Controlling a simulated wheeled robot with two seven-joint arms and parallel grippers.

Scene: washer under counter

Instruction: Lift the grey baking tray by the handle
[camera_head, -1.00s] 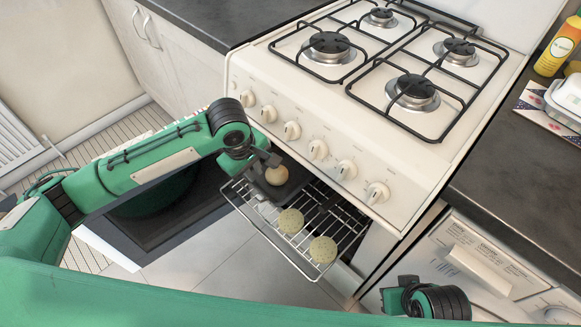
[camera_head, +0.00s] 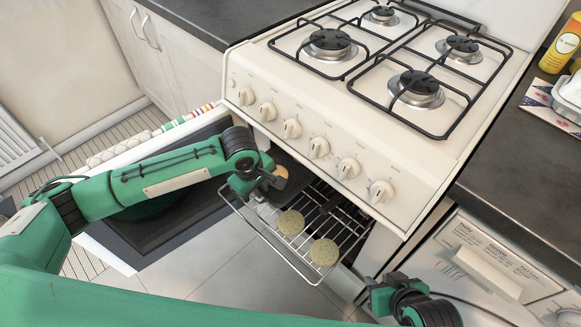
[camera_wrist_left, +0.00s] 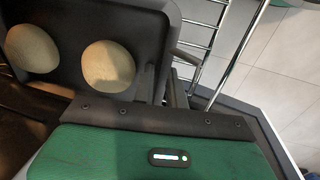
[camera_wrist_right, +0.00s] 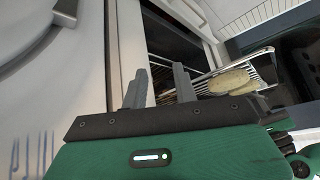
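The dark grey baking tray (camera_head: 288,172) lies at the back left of the pulled-out wire rack, partly hidden by my left wrist. In the left wrist view the tray (camera_wrist_left: 128,22) holds two round buns (camera_wrist_left: 108,66). My left gripper (camera_head: 272,182) is at the tray's near side; its fingers (camera_wrist_left: 163,88) are close together at the tray's edge. I cannot tell whether they grip the rim or the handle. My right gripper (camera_wrist_right: 160,88) is open and empty, pointing towards the rack from beside the washer; it also shows at the lower right of the head view (camera_head: 382,282).
Two pale round pieces (camera_head: 324,252) lie on the wire rack (camera_head: 270,243). The white stove (camera_head: 330,110) with knobs stands directly above. The open oven door (camera_head: 165,225) is below my left arm. The washer (camera_head: 490,270) stands at the right. Tiled floor is clear in front.

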